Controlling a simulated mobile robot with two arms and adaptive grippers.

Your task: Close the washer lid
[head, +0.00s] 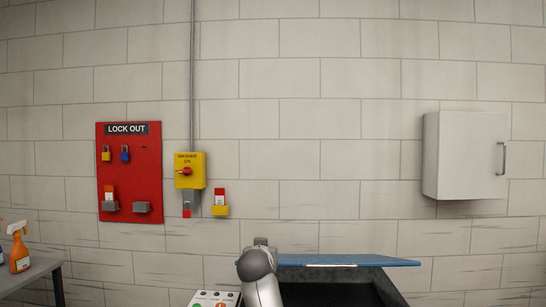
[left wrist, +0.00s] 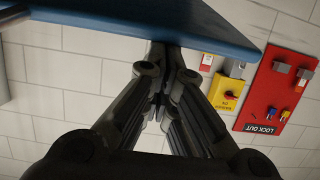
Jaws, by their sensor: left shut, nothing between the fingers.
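The washer lid (head: 350,261) is a blue panel standing raised over the dark open washer (head: 330,292) at the bottom of the head view. Its blue panel (left wrist: 150,18) also crosses the top of the left wrist view. My left gripper (left wrist: 163,55) is shut and empty, with its fingertips at the lid's edge in that view. I cannot tell whether they touch it. In the head view, my grey left arm stands in front of the lid's left end. My right gripper is not in view.
A yellow washer switch box (head: 190,170) and a red lock-out board (head: 130,172) hang on the wall. A white cabinet (head: 465,155) is mounted at right. A table (head: 30,274) with an orange spray bottle (head: 18,248) stands at left. A button panel (head: 213,299) is beside the washer.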

